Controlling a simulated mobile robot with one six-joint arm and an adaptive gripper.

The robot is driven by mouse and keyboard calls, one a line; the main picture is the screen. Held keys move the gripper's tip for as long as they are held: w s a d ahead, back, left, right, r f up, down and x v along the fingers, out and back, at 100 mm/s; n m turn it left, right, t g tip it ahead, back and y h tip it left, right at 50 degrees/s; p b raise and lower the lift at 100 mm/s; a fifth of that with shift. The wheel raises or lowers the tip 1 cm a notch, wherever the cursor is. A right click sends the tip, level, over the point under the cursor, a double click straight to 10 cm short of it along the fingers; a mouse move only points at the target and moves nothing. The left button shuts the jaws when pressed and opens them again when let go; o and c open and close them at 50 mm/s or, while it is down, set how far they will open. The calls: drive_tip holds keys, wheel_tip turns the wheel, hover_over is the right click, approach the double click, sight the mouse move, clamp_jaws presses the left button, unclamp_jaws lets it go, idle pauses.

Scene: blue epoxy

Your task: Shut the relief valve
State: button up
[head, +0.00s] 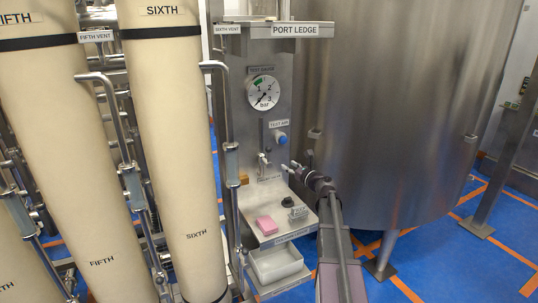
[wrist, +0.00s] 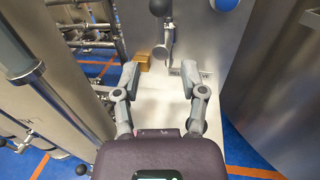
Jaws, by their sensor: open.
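The relief valve (head: 264,160) is a small metal fitting low on the steel panel, above a label too small to read fully. In the wrist view, the valve (wrist: 164,46) has an upright grey lever with a dark ball at its top. My gripper (head: 289,167) is in front of the panel, to the right of the valve in the head view. In the wrist view, my gripper (wrist: 159,80) has its fingers wide apart with nothing between them. The valve is beyond the fingertips, roughly centred, and appears apart from them. A finger partly covers the label under the valve.
A blue test air knob (head: 281,139) and a pressure gauge (head: 263,92) are above. A pink block (head: 266,225) and a dark knob (head: 287,201) are on the shelf below. A brown block (wrist: 145,61) is left of the valve. A large steel tank (head: 400,120) stands right.

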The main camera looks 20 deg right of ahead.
sight(269, 153)
drive_tip(key=x, duration=1.3)
drive_tip(key=shift+w+a+f, duration=0.1)
drive_tip(key=shift+w+a, duration=0.05)
drive_tip(key=shift+w, duration=0.2)
drive_tip(key=shift+w, duration=0.1)
clamp_jaws()
